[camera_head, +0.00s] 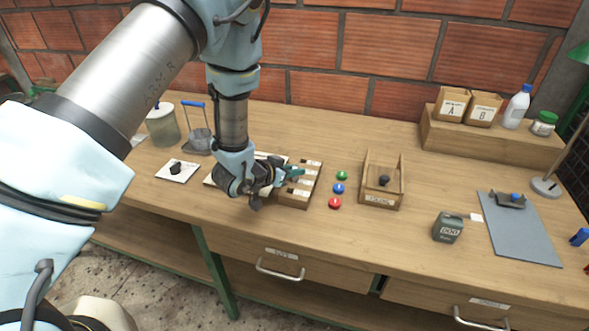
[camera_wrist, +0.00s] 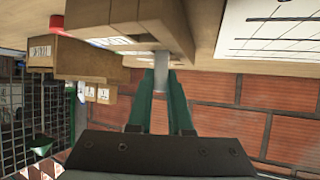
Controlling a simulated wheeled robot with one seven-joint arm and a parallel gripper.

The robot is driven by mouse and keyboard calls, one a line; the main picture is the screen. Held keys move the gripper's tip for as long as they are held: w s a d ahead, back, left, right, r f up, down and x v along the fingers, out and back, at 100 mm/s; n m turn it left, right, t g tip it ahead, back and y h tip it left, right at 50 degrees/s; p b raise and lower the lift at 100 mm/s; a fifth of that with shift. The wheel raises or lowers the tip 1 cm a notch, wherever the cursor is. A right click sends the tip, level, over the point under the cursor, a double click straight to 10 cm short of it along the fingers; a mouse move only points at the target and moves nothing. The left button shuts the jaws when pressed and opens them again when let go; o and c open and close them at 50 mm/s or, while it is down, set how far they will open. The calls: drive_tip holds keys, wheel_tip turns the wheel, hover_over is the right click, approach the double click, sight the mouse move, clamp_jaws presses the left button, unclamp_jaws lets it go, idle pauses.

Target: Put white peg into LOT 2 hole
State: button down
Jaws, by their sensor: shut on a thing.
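My gripper (camera_head: 291,172) is at the wooden block (camera_head: 294,201) in the middle of the bench. In the wrist view its green fingers (camera_wrist: 161,86) are shut on a pale peg (camera_wrist: 161,62), most likely the white peg. The far end of the peg meets the edge of the wooden block (camera_wrist: 172,15) there, close to a label. I cannot tell whether the peg is inside a hole or only beside the block. The labels are too small to read, so the LOT 2 hole cannot be picked out. My wrist covers the block's left part in the head view.
Green, blue and red buttons (camera_head: 338,188) lie right of the block. An open wooden box (camera_head: 381,199) with a dark knob stands beyond them. A dark counter (camera_head: 447,227) and a grey clipboard (camera_head: 520,233) are farther right. A white printed sheet (camera_wrist: 275,28) shows in the wrist view.

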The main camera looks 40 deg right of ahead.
drive_tip(key=shift+f, duration=0.25)
drive_tip(key=shift+f, duration=0.15)
drive_tip(key=c, duration=0.8)
unclamp_jaws()
drive_tip(key=shift+c, duration=0.2)
drive_tip(key=shift+r, duration=0.2)
drive_tip(key=shift+a, duration=0.3)
drive_tip(key=b+v, duration=0.4)
drive_tip(key=v, duration=0.7)
drive_tip(key=shift+a+r, duration=0.15)
drive_tip(key=shift+r, duration=0.05)
